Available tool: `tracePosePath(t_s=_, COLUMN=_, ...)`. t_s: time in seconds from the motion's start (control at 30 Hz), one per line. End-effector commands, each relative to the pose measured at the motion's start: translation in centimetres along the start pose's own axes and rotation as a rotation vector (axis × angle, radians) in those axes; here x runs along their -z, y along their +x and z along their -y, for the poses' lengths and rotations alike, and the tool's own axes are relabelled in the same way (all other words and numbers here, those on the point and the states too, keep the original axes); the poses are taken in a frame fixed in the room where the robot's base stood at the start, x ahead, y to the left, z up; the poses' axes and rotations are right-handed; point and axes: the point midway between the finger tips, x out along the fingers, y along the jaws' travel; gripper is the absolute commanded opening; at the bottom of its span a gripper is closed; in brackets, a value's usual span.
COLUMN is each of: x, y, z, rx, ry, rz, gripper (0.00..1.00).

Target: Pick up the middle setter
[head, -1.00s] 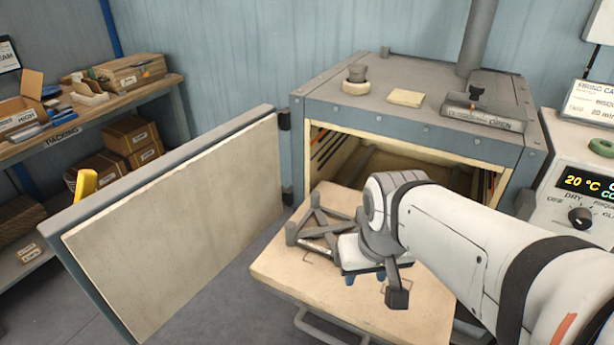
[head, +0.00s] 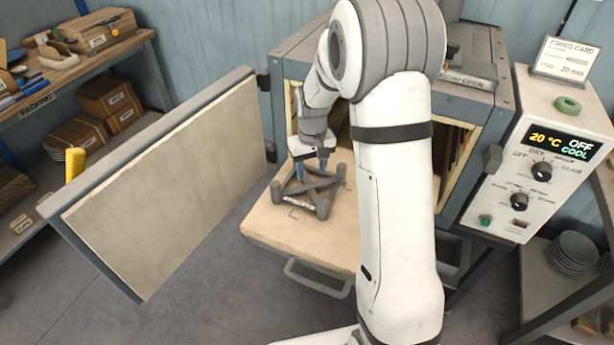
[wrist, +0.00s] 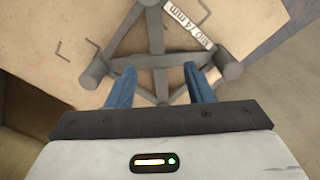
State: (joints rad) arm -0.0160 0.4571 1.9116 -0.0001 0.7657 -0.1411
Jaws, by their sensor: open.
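The middle setter is a grey frame of bars with short round posts at its corners (head: 318,202). It sits on the pale pulled-out shelf (head: 267,228) in front of the kiln. In the wrist view the setter (wrist: 155,45) carries a white label (wrist: 187,25) that reads "MID" and "74 mm". My gripper (head: 312,172) points down over the setter. In the wrist view my gripper (wrist: 163,80) has its two blue fingers apart, one on each side of a bar. I cannot tell whether the fingers touch it.
The kiln door (head: 165,190) stands open at the left. The kiln (head: 475,105) is behind my arm. A control panel (head: 560,150) reads 20 °C, OFF, COOL. A loop handle (head: 315,282) hangs below the shelf front. Shelving with boxes (head: 105,100) is at the far left.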

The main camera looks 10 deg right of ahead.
Motion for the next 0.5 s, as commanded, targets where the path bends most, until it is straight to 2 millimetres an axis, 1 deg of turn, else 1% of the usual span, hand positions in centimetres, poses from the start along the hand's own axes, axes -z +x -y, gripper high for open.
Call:
tracePosePath(t_s=0.13, x=0.7, y=1.3, z=-0.1, rx=0.001, ry=-0.004, rz=0.008, gripper=0.47)
tracePosePath(t_s=0.37, x=0.5, y=3.9, z=-0.2, rx=0.001, ry=-0.004, rz=0.01, gripper=0.47)
tracePosePath(t_s=0.5, x=0.2, y=5.7, z=-0.5, rx=0.002, ry=-0.003, rz=0.012, gripper=0.47)
